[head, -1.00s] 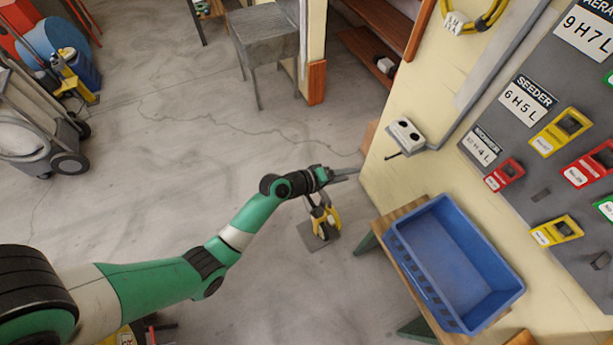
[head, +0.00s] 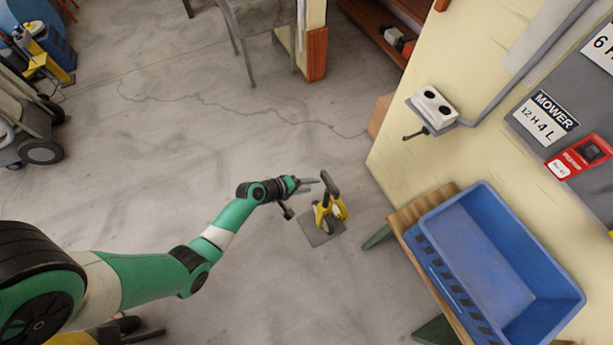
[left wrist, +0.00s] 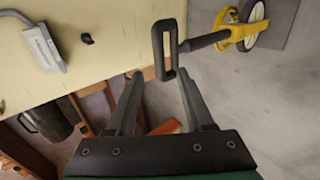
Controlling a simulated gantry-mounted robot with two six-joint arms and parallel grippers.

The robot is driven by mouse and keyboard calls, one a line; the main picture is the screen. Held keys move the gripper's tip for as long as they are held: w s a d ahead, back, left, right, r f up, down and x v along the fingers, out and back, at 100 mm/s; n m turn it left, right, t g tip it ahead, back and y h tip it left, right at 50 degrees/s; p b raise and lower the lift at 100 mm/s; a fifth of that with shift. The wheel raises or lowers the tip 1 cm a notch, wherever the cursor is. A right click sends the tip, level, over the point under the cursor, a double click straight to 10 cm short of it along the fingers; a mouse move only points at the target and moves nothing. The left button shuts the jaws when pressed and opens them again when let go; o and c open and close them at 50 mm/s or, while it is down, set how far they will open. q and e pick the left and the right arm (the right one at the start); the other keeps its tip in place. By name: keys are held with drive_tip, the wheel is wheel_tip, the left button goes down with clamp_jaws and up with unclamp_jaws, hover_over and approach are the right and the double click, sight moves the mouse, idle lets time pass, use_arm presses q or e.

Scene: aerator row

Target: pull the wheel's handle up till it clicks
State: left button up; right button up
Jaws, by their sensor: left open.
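The wheel is a small yellow unit with a white-rimmed wheel (head: 329,212), standing on a grey floor plate (head: 318,232). In the left wrist view the wheel (left wrist: 247,25) is at the top right. Its handle (head: 329,182) is a dark bar ending in an oblong loop (left wrist: 157,50), seen in the left wrist view. My left gripper (head: 312,183) is open and empty, just left of the handle in the head view. In the left wrist view the loop's lower end shows between the fingertips (left wrist: 160,77); I cannot tell the depth gap. My right gripper is not in view.
A blue crate (head: 565,295) sits on a wooden bench (head: 425,212) right of the wheel. A cream wall (head: 425,165) carries a socket box (head: 432,107) and a red-tagged board. Open concrete floor lies left of and beyond the wheel.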

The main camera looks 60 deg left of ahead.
sight(328, 182)
use_arm(q)
drive_tip(key=b+x, duration=0.8)
drive_tip(key=x, duration=0.1)
drive_tip(key=shift+w+f, duration=0.2)
drive_tip(key=shift+f, duration=0.05)
drive_tip(key=shift+w+f+b, duration=0.25)
drive_tip(key=shift+w+b, duration=0.3)
clamp_jaws()
